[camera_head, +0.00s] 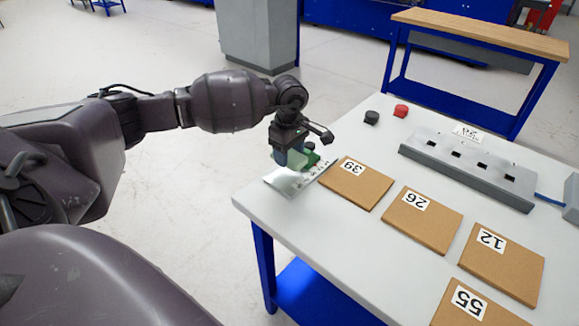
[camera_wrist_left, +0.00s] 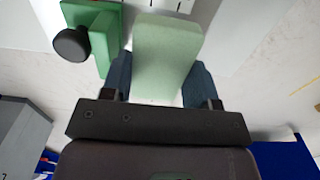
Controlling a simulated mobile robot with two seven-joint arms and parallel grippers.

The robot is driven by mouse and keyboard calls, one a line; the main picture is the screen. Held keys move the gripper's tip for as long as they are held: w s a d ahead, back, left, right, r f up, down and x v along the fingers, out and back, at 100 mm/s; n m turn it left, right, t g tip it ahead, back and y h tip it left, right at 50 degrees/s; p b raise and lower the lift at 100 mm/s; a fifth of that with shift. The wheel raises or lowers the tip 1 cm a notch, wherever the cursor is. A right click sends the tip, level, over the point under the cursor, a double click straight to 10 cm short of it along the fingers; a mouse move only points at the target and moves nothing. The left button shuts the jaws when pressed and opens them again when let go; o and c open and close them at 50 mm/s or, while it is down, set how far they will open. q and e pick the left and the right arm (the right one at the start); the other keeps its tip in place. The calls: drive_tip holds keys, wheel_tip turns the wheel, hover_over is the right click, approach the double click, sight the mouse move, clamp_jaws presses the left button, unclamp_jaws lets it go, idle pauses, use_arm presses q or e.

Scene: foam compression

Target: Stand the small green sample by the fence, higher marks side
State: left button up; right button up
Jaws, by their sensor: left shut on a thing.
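My left gripper (camera_head: 290,158) is shut on a pale green block, the small sample (camera_wrist_left: 166,55), which sits between its two blue fingers in the left wrist view. In the head view the gripper mostly hides the block, low over the near left corner of the table. A darker green piece with a black knob (camera_wrist_left: 104,38) stands beside the sample in the left wrist view; I cannot tell whether they touch. It may be the fence. A pale plate (camera_head: 284,182) with dark marks along one edge lies below the gripper. My right gripper is not in view.
Brown tiles numbered 39 (camera_head: 356,186), 26 (camera_head: 424,220), 12 (camera_head: 502,265) and 55 (camera_head: 480,310) lie to the right on the white table. Behind them are a grey slotted block (camera_head: 468,170), a black knob (camera_head: 371,117) and a red knob (camera_head: 401,110). The table's left edge is close.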

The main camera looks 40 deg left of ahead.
sight(289, 175)
use_arm(q)
wheel_tip(289, 175, down, 5)
drive_tip(key=shift+r, duration=0.1)
drive_tip(key=shift+b, duration=0.3)
drive_tip(key=o, duration=0.6)
drive_tip(key=shift+f, duration=0.2)
wheel_tip(289, 175, up, 12)
drive_tip(key=shift+r+p, duration=0.15)
drive_tip(key=shift+p, duration=0.5)
